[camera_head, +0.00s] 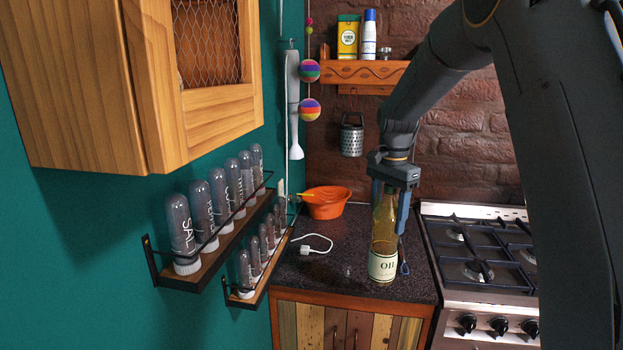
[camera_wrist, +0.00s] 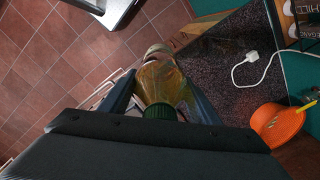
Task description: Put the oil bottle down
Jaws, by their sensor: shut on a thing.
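The oil bottle (camera_head: 384,240) is a clear yellow bottle with a white label reading OIL. It is upright at the front of the dark speckled countertop (camera_head: 345,270), left of the stove. My gripper (camera_head: 392,205) is shut on the oil bottle from above, with a finger showing along its right side. I cannot tell whether the bottle's base touches the counter. In the wrist view the bottle (camera_wrist: 160,82) is between the two fingers, its green cap (camera_wrist: 161,111) close to the gripper body.
An orange bowl (camera_head: 327,205) and a white plug with cable (camera_head: 308,249) lie on the counter to the left. The gas stove (camera_head: 470,255) is on the right. Spice racks (camera_head: 215,255) hang on the left wall. The counter left of the bottle is partly clear.

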